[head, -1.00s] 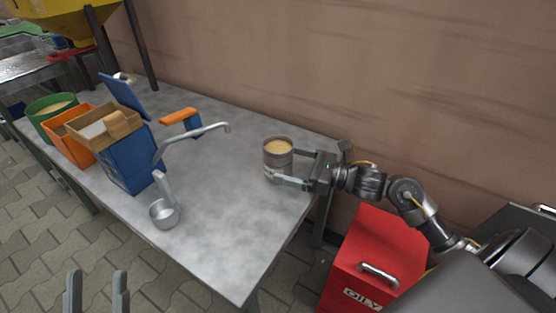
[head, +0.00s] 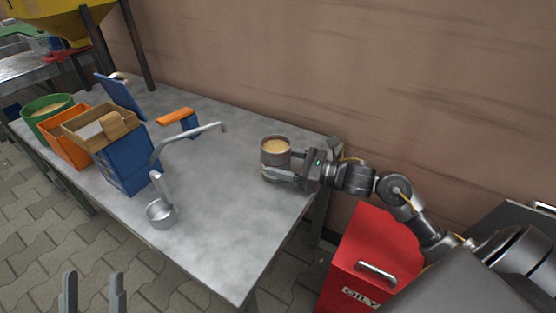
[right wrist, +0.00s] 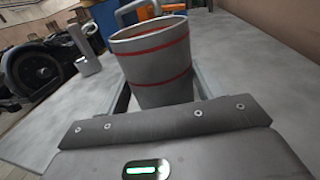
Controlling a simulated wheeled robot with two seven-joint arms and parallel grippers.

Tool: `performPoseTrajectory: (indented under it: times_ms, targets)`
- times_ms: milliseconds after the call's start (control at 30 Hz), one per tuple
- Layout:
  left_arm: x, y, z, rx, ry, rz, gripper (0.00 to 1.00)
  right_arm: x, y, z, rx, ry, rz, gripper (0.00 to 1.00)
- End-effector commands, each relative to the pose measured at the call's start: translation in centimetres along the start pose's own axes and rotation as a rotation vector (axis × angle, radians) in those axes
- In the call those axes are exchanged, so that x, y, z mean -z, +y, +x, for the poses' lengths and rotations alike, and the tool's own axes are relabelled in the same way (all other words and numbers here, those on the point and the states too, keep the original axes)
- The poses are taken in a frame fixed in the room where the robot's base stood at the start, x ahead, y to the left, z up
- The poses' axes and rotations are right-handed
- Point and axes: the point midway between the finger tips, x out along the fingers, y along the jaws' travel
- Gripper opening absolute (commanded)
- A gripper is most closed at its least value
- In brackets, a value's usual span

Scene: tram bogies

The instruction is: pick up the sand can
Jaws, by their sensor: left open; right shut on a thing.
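The sand can (head: 275,150) is a grey cylinder filled with tan sand, upright at the right end of the metal table. In the right wrist view the can (right wrist: 155,62) shows red bands and stands between my fingers. My right gripper (head: 284,165) is shut on the can from its right side. I cannot tell whether the can's base is clear of the table. My left gripper (head: 92,290) is open and empty at the bottom left, in front of the table.
The metal table (head: 215,220) is bare around the can. To the left stand a ladle (head: 161,212), a blue box (head: 127,160) with a wooden tray on top, an orange bin (head: 67,148) and a green tub (head: 42,112). A red bin (head: 375,250) stands right of the table.

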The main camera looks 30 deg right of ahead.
Motion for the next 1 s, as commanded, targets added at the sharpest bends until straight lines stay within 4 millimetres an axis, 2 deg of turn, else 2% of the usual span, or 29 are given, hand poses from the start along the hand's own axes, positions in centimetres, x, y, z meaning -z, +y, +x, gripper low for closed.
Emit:
performPoseTrajectory:
  times_ms: [367,733,1000]
  targets:
    - [-0.2,0.2,0.0,-0.004,-0.023,-0.003,0.51,-0.7,0.0,0.0,0.000,-0.001,0.000,0.41]
    - [-1.2,0.8,0.1,-0.022,-0.120,-0.012,0.51,-3.4,0.0,0.0,-0.001,-0.001,-0.003,0.41]
    - [-2.2,1.4,-0.1,-0.041,-0.221,-0.020,0.51,-5.7,2.0,-0.2,-0.002,-0.001,-0.003,0.41]
